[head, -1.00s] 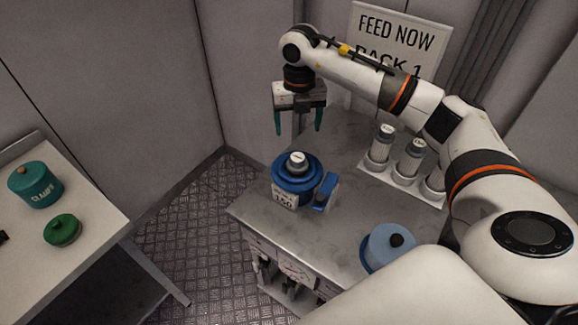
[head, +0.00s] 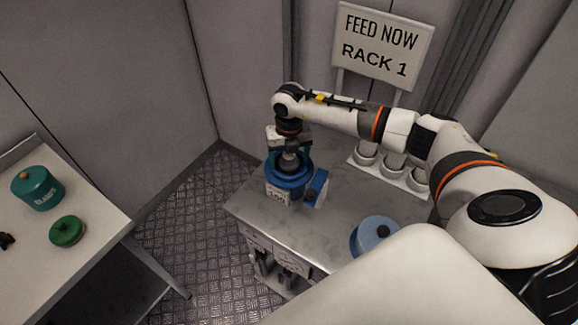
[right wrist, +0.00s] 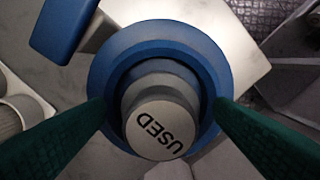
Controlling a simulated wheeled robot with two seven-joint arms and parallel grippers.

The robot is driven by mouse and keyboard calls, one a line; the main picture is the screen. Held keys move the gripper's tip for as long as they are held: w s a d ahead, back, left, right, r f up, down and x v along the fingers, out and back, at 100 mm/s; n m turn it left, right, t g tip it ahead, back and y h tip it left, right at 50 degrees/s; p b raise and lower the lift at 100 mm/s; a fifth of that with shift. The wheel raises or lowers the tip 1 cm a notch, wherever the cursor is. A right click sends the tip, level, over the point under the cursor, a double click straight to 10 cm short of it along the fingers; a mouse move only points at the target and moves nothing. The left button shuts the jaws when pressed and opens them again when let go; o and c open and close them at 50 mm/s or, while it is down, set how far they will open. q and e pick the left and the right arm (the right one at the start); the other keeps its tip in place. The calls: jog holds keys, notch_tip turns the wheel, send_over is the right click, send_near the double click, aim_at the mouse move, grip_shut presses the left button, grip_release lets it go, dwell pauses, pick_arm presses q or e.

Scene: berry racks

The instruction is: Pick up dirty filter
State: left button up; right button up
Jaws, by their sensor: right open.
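The dirty filter, a grey cylinder with a cap marked USED (right wrist: 158,128), sits upright in a round blue housing (right wrist: 105,75) in the right wrist view. In the head view the filter's grey top (head: 290,161) shows just under my right gripper (head: 288,150), in the blue housing (head: 290,185) on the grey cabinet. My right gripper is open. In the right wrist view its two green fingers stand on either side of the filter, and the filter lies between them. I cannot tell whether they touch it. My left gripper is not in view.
A blue block (head: 315,187) stands beside the housing. A white rack (head: 398,180) behind it is partly hidden by my right arm. A blue lid with a black knob (head: 377,233) lies at the front right. A side table (head: 90,200) holds green containers. A sign reads FEED NOW RACK 1 (head: 383,42).

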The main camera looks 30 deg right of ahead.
jog(key=c, duration=1.4)
